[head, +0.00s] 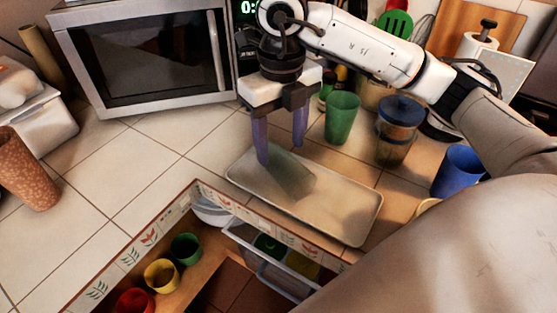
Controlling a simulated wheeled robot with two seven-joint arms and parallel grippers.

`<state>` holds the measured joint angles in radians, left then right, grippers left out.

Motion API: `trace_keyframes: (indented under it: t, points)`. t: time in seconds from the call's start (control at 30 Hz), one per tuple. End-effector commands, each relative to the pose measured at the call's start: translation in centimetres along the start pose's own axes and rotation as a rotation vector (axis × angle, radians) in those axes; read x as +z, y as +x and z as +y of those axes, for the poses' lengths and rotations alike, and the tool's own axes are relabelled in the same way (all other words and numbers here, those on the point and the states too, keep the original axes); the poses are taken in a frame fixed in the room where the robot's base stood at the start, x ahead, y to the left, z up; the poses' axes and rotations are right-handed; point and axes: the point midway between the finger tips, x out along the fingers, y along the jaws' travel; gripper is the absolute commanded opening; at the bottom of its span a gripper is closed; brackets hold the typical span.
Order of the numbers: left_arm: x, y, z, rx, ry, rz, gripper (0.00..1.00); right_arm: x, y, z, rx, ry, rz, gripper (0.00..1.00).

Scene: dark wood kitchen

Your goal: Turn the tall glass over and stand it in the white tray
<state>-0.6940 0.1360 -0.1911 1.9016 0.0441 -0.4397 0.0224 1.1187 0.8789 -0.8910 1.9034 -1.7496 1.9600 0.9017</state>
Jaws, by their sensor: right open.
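The pale, shallow rectangular tray (345,218) lies on the tiled counter behind the open drawer. A dim, see-through grey-green shape that looks like the tall glass (292,178) is in the left half of the tray. Its outline is faint, so I cannot tell which way up it is. My right gripper (281,154) points down over the tray's left back part. Its two purple fingers are apart, with their tips at or just above the upper end of the glass; I cannot tell whether they touch it. My left gripper is not in view.
A green cup (342,118), a blue-lidded jar (398,132) and a blue cup (457,171) stand behind and right of the tray. A microwave (145,55) is at the back left. Below the counter edge, an open space holds several coloured cups. The left counter has free room.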

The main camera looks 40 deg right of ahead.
Motion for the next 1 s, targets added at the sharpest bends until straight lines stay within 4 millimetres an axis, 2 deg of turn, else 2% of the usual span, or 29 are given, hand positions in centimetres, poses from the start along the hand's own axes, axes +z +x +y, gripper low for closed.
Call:
trace_keyframes:
  t: [0.4,0.67,0.7,0.97,1.0]
  points:
    - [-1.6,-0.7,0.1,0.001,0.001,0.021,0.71,-0.2,5.0,0.0,0.001,0.0,0.002,0.55]
    - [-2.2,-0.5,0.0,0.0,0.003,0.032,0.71,-0.1,5.5,0.1,0.003,0.0,-0.002,0.55]
    - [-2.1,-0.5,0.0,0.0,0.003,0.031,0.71,-0.1,5.5,0.0,0.003,0.0,-0.002,0.53]
    - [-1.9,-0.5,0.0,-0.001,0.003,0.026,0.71,-0.1,5.4,0.1,0.003,0.0,-0.003,0.1]
    - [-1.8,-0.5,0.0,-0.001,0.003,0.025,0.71,-0.1,5.4,0.1,0.003,0.0,-0.003,0.1]
